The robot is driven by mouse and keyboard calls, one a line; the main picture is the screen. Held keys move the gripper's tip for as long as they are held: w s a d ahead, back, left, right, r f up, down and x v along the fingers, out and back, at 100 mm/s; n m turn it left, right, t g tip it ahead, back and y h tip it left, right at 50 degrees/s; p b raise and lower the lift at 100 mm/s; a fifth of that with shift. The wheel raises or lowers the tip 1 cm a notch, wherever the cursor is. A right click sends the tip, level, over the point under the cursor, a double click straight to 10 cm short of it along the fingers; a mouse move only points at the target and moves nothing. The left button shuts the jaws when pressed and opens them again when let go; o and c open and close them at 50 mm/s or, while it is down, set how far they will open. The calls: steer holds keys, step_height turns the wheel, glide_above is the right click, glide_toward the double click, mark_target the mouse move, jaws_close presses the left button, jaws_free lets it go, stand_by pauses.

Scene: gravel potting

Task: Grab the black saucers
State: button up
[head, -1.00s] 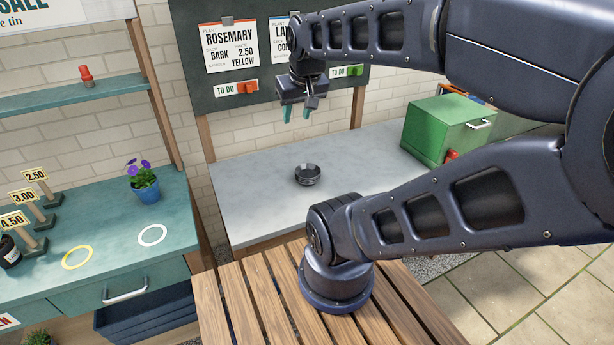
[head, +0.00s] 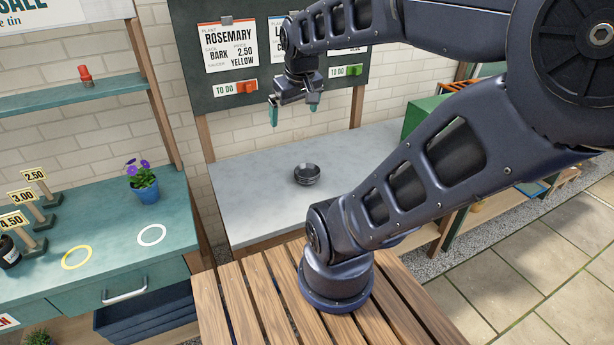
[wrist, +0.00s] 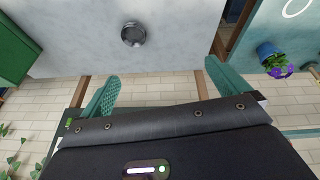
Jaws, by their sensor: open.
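The black saucers (head: 307,174) sit as a small round stack on the grey worktop, near its middle. The exact number in the stack is hard to tell. They also show in the wrist view (wrist: 133,34), near the top, beyond the fingertips. My gripper (head: 293,110) is open and empty, up above the back of the worktop in front of the dark board. Its two teal fingers are spread apart in the wrist view (wrist: 162,80). The saucers are apart from the fingers, lower and nearer the front of the worktop.
The grey worktop (head: 250,205) is otherwise bare around the saucers. A green box (head: 413,118) stands at its right end, partly behind my arm. A teal counter (head: 110,257) at left holds a blue pot of purple flowers (head: 144,185), price signs and two painted rings.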

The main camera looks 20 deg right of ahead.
steer(key=w+d+f+n+g, duration=0.2)
steer(key=w+d+f+n, duration=0.3)
steer(key=w+f+n, duration=0.55)
steer(key=n+g, duration=0.2)
steer(key=n, duration=0.4)
glide_above(307, 170)
step_height(307, 170, down, 15)
steer(key=shift+d+f, duration=0.1)
steer(key=shift+f, duration=0.35)
steer(key=shift+s+f, duration=0.15)
steer(key=shift+f, duration=5.05)
steer(key=c, duration=1.1)
steer(key=shift+o, duration=0.2)
steer(key=shift+r, duration=0.15)
